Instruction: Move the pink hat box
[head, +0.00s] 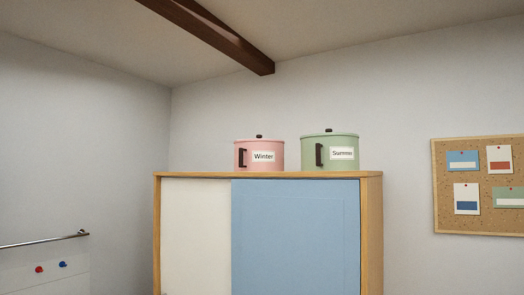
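The pink hat box (259,157) stands upright on top of a tall wooden cabinet (371,220) in the head view. It has a dark knob on its lid, a dark handle on its left side and a white label reading "Winter". A green hat box (330,155) with a similar knob, handle and a label that seems to read "Summer" stands to its right, with a small gap between them. Neither of my grippers shows in the head view.
The cabinet has a white panel (196,235) and a blue panel (295,235) in front. A dark wooden beam (215,35) hangs from the ceiling above. A cork board (480,222) is on the right wall. A metal rail (45,241) is at lower left. Cabinet top left of the pink box is bare.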

